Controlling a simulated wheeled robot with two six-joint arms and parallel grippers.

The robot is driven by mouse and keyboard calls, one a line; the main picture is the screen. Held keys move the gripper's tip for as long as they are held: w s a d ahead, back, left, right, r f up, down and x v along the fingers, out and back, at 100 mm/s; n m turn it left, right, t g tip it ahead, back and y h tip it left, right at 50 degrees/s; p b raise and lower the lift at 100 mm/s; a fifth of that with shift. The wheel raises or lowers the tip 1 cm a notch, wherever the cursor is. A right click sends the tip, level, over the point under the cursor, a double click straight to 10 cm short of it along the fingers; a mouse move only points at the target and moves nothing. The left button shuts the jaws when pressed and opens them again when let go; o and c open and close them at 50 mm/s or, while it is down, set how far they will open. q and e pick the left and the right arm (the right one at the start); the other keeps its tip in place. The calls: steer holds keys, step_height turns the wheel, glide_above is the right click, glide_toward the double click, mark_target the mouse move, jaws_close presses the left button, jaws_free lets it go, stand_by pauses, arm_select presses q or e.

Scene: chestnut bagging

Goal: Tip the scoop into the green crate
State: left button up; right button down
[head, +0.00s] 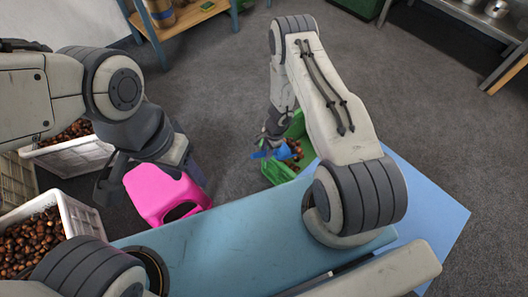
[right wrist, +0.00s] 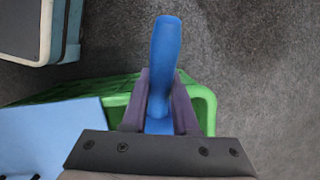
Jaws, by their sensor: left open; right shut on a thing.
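The green crate (head: 280,173) stands on the floor near the middle of the head view, partly hidden by my right arm. Brown chestnuts (head: 296,149) show inside its outline; whether they lie in the crate or the scoop I cannot tell. My right gripper (head: 270,141) is over the crate, shut on the blue scoop (head: 259,154). In the right wrist view the scoop's blue handle (right wrist: 165,60) stands between the fingers, with the crate's green rim (right wrist: 206,104) below; the scoop's bowl is hidden. My left gripper (head: 150,185) is open and empty, by the pink stool.
The pink stool (head: 150,196) stands left of the green crate. White crates full of chestnuts (head: 82,212) stand at the far left. A wooden shelf with blue legs (head: 160,48) is at the back left. Grey floor (head: 440,100) lies open to the right.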

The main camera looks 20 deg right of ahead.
steer(key=shift+w+d+r+y, duration=0.1)
steer(key=shift+d+r+y, duration=0.35)
steer(key=shift+r, duration=0.2)
steer(key=shift+w+d+r+y, duration=0.2)
steer(key=shift+d+r+y, duration=0.6)
steer(key=shift+r+y, duration=0.2)
steer(key=w+d+r+g+y+b, duration=0.1)
steer(key=d+r+y+b, duration=0.3)
steer(key=d+b, duration=0.2)
steer(key=shift+r+y+b, duration=0.35)
steer(key=shift+b, duration=0.35)
steer(key=shift+a, duration=0.1)
